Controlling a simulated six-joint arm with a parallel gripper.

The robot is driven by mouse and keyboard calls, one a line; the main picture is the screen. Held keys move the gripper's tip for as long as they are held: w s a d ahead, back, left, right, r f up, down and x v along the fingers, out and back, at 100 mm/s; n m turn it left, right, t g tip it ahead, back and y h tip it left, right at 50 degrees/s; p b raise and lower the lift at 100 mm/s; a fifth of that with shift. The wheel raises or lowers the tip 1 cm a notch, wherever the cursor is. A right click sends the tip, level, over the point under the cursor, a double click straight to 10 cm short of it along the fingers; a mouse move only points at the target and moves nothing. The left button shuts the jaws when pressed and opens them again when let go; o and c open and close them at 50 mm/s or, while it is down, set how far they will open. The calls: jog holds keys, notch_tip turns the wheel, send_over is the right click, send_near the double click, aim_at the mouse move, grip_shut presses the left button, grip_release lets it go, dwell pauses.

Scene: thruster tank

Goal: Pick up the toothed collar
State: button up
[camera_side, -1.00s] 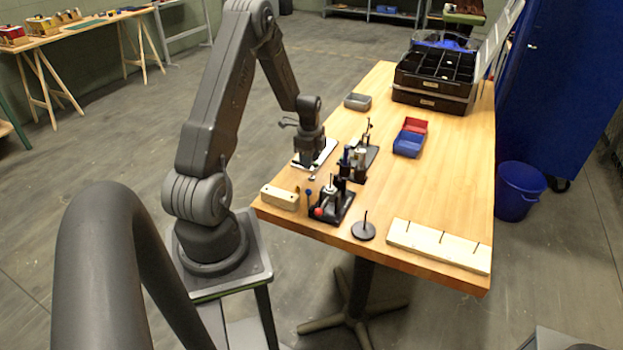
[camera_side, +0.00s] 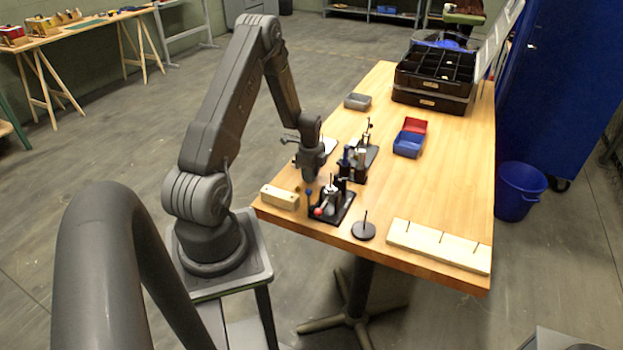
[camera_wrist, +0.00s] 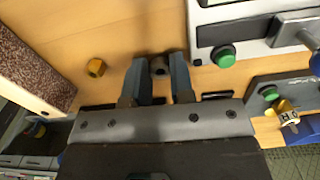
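In the side view my gripper (camera_side: 313,178) is low over the table, beside the near black fixture, and hides the piece.
A brass hex piece (camera_wrist: 96,67) lies left of my fingers. A pale block (camera_side: 281,197) stands near the table's left edge. The black fixture with a red ball (camera_side: 333,207) stands close on the right. A white plate with a green button (camera_wrist: 223,56) is at upper right.

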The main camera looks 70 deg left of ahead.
grip_shut()
notch_tip(320, 180, up, 10)
dwell(0.4)
